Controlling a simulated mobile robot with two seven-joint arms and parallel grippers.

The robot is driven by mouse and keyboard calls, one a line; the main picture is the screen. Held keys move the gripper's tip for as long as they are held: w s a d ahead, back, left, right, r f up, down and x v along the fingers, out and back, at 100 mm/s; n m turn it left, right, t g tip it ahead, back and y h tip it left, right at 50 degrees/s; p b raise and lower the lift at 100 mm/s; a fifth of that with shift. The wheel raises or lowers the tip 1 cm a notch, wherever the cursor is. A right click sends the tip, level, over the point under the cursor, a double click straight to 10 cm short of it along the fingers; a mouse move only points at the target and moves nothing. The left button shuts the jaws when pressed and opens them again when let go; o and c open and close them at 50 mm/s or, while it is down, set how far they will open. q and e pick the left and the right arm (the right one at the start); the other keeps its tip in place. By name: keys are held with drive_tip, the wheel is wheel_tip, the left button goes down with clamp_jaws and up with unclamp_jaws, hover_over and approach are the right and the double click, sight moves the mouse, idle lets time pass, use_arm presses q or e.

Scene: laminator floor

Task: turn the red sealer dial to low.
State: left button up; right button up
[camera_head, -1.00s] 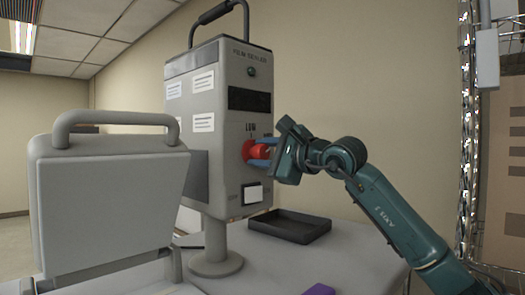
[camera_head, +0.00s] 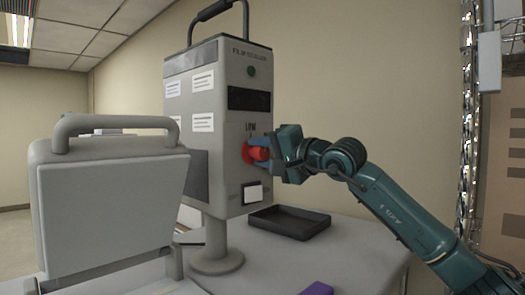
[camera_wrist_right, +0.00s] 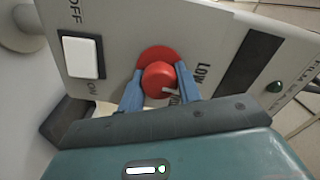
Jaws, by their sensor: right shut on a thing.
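The red sealer dial (camera_head: 258,152) is on the front panel of the grey film sealer (camera_head: 218,130), under a "LOW" label (camera_head: 251,127). My right gripper (camera_head: 262,151) is shut on the dial, coming from the right. In the right wrist view the blue fingers (camera_wrist_right: 159,90) sit on either side of the round red knob (camera_wrist_right: 158,78). A short pale mark shows near the knob's right side; "LOW" reads to the upper right of the knob. A second label is partly hidden by a finger. I cannot tell the exact setting. My left gripper is out of view.
A white rocker switch (camera_wrist_right: 80,57) marked ON and OFF sits below the dial. A black tray (camera_head: 290,222) lies on the table behind, and a purple item (camera_head: 317,289) is at the front edge. A grey handled machine (camera_head: 112,200) stands at left; a wire rack (camera_head: 468,120) at right.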

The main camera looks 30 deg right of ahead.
drive_tip(key=shift+n, duration=0.6)
drive_tip(key=shift+f, duration=0.1)
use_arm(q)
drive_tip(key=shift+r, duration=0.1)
use_arm(e)
drive_tip(key=o, duration=1)
use_arm(q)
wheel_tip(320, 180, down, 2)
drive_tip(key=b, duration=0.3)
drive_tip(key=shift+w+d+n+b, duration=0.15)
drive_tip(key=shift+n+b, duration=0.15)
drive_tip(key=shift+b, duration=0.05)
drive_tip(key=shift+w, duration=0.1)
use_arm(e)
drive_tip(key=v, duration=1.3)
drive_tip(key=shift+s, duration=0.1)
